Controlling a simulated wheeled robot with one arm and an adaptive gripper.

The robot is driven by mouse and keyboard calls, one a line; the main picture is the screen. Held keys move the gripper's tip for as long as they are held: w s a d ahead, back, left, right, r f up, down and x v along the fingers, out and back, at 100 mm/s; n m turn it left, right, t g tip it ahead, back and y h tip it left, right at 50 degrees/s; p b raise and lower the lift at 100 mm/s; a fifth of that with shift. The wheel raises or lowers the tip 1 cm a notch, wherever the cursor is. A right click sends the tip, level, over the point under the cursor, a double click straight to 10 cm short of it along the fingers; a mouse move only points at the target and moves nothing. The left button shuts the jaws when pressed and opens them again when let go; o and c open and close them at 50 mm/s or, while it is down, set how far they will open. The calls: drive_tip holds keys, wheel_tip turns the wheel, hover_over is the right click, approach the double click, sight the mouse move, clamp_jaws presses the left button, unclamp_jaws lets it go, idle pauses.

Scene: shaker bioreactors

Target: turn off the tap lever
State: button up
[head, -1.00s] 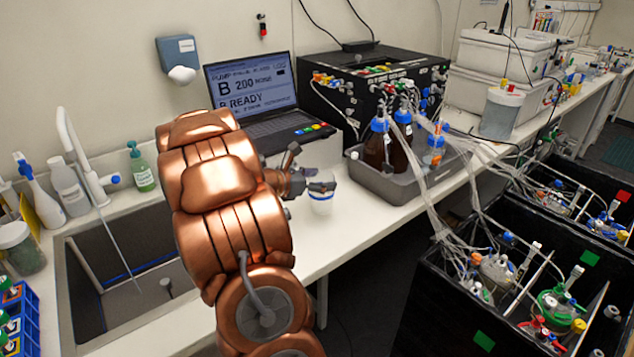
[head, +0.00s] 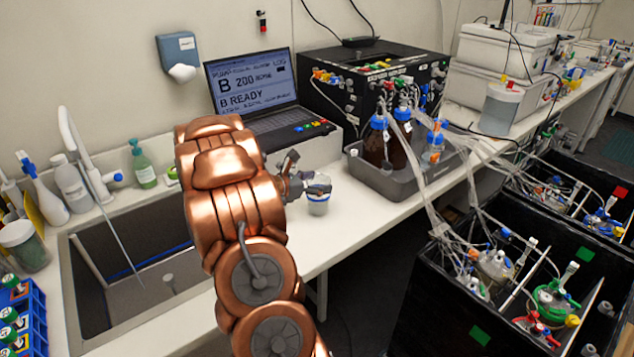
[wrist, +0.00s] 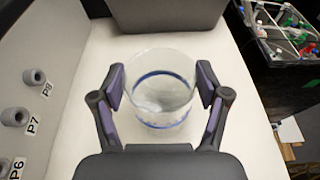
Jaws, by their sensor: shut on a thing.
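The white tap (head: 72,140) stands behind the sink (head: 160,322) at the left of the head view. A thin stream of water runs down from its spout into the sink. The tap's small blue-tipped lever (head: 114,177) sticks out to the right at the tap's base. My gripper (wrist: 160,84) is far to the right of the tap, shut around a clear beaker with a blue band (wrist: 162,110). The beaker also shows in the head view (head: 318,207), at the bench in front of the laptop. I cannot tell whether it rests on the bench.
A grey tray (head: 412,188) with brown bottles stands just right of the beaker. A laptop (head: 252,88) and a black pump box are behind. Spray bottles and a green soap bottle (head: 143,165) stand around the tap. Black bioreactor boxes (head: 430,300) with tubing fill the right.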

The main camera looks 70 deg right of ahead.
drive_tip(key=shift+f, duration=0.15)
drive_tip(key=o, duration=1.7)
drive_tip(key=b+v, duration=0.3)
drive_tip(key=v, duration=0.9)
drive_tip(key=shift+r, duration=0.3)
